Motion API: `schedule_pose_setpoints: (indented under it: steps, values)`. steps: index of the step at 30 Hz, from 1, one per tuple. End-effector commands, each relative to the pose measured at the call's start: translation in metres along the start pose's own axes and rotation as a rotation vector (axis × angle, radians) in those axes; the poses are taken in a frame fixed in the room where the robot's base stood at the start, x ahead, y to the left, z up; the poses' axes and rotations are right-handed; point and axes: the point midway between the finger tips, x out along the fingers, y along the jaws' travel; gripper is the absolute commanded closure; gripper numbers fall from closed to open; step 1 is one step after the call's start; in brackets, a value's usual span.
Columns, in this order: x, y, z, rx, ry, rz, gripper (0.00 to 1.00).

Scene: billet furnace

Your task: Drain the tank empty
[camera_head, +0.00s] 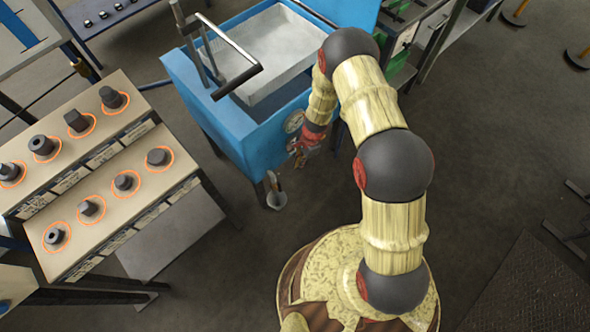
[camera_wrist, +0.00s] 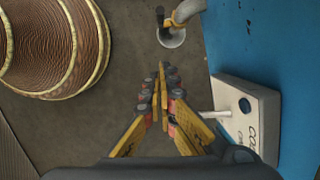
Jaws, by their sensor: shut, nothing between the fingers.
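The blue tank (camera_head: 235,125) stands at the upper middle of the head view, open on top with a pale metal basket in it. A grey drain pipe (camera_head: 272,184) comes out low on its front, over a small round grey cup or drain (camera_head: 277,200). In the wrist view the curved pipe (camera_wrist: 187,12) has a small dark handle-like part (camera_wrist: 160,16) beside it, and the round opening (camera_wrist: 172,37) lies below. My gripper (camera_wrist: 163,68) is shut and empty, apart from the pipe. In the head view my gripper (camera_head: 300,160) is beside the tank's front, partly hidden by my arm.
A white control box (camera_wrist: 245,115) with partly readable lettering is on the tank wall, close right of my fingers. A round gauge (camera_head: 294,121) is on the tank's front. A tilted rack (camera_head: 125,150) with dark metal parts stands at left.

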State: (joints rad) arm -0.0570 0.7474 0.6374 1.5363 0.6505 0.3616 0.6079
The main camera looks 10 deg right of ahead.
Motion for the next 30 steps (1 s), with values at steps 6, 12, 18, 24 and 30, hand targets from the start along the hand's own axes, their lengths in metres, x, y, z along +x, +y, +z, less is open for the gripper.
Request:
schedule_pose_setpoints:
  steps: [6, 12, 18, 24, 30]
  values:
    - [0.045, 0.003, 0.000, -0.003, -0.001, 0.005, 1.00]
    - [0.084, 0.002, 0.000, -0.003, -0.002, 0.004, 1.00]
    - [0.096, 0.001, 0.022, -0.008, 0.000, 0.003, 1.00]
    - [0.098, 0.001, 0.037, -0.005, 0.000, 0.002, 1.00]
    - [0.098, 0.002, 0.040, -0.004, -0.001, 0.002, 1.00]
